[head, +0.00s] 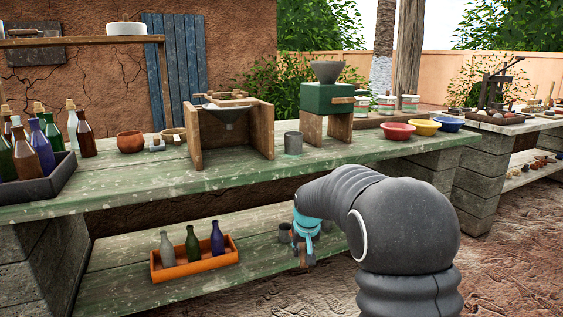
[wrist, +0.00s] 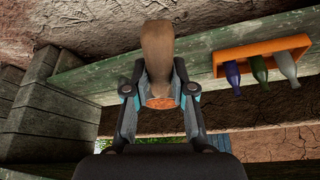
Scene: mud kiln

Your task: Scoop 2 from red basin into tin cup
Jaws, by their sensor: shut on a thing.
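The red basin (head: 397,131) stands on the green bench top, left of the other basins. A grey tin cup (head: 293,143) stands upright on the bench between the wooden funnel stand and the green box. My gripper (head: 303,246) is low in front of the bench, below the bench top. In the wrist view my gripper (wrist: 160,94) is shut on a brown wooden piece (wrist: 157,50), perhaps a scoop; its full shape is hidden. The basin's contents are too small to tell.
A yellow basin (head: 425,127) and a blue basin (head: 450,124) stand right of the red one. An orange tray (head: 194,270) with bottles is on the lower shelf. A dark tray (head: 38,186) of bottles is at the bench's left end. The bench edge lies above my gripper.

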